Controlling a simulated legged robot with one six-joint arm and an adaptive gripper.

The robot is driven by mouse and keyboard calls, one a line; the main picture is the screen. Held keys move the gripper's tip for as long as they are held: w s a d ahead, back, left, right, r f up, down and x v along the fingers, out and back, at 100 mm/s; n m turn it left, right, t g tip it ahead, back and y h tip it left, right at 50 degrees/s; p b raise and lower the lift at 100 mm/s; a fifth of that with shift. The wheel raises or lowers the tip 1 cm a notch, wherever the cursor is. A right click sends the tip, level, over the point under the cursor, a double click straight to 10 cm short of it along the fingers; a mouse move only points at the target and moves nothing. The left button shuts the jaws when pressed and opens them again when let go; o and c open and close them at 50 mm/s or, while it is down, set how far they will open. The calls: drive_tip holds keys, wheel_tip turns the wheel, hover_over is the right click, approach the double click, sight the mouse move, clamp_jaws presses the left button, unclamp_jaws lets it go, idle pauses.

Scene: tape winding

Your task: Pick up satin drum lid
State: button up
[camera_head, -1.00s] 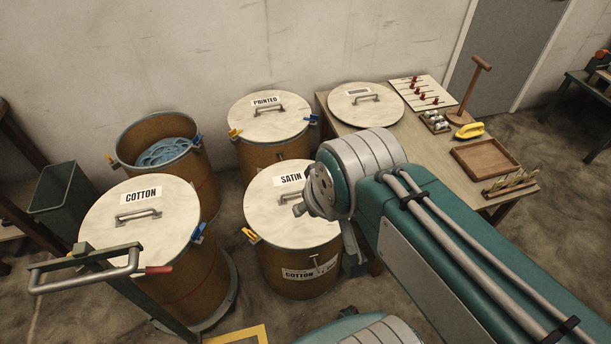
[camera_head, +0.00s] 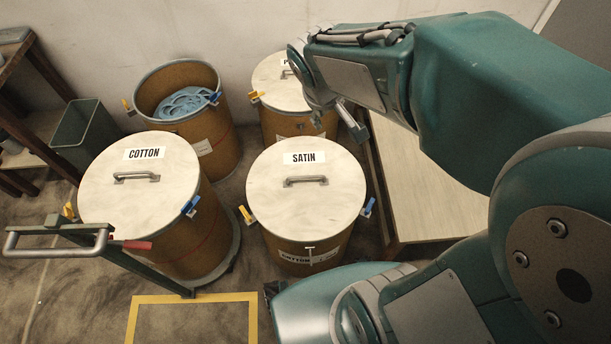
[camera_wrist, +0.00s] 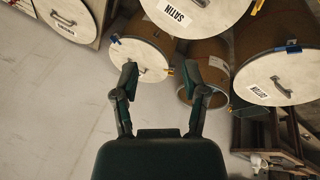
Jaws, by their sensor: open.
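The satin drum lid (camera_head: 330,208) is a round pale disc with a "SATIN" label and a metal bar handle (camera_head: 306,181). It lies flat on a brown drum (camera_head: 300,250). A yellow clip (camera_head: 246,214) and a blue clip (camera_head: 369,207) sit at opposite sides of its rim. In the wrist view the lid (camera_wrist: 218,14) is inverted and cut by the top edge. My gripper (camera_wrist: 159,78) is open and empty, apart from the lid. In the head view my gripper hangs beyond the satin drum, partly hidden by my arm.
The cotton drum lid (camera_head: 140,195) is at left, with an open drum (camera_head: 170,75) holding blue material behind it. The printed drum's lid (camera_head: 272,80) is partly covered by my arm. A wooden table (camera_head: 425,205) stands right. A cart handle (camera_head: 58,240) is front left.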

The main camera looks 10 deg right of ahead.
drive_tip(key=w+a+f+n+h, duration=0.1)
drive_tip(key=w+a+f+n, duration=0.15)
drive_tip(key=w+f, duration=0.45)
drive_tip(key=n+g, duration=0.1)
drive_tip(key=n, duration=0.2)
hover_over(305, 177)
drive_tip(key=s+a, duration=0.1)
drive_tip(key=s, duration=0.1)
wheel_tip(305, 177, down, 8)
drive_tip(key=f, duration=0.1)
drive_tip(key=w+a+f+n+g+h, duration=0.1)
drive_tip(key=a+f+n, duration=0.15)
drive_tip(key=f, duration=0.55)
drive_tip(key=a+f+n, duration=0.1)
drive_tip(key=f+n, duration=0.2)
drive_tip(key=f, duration=0.6)
drive_tip(key=x, duration=1.1)
drive_tip(key=shift+w+d+r, duration=0.15)
drive_tip(key=shift+d, duration=0.15)
drive_tip(key=shift+c, duration=0.4)
clamp_jaws()
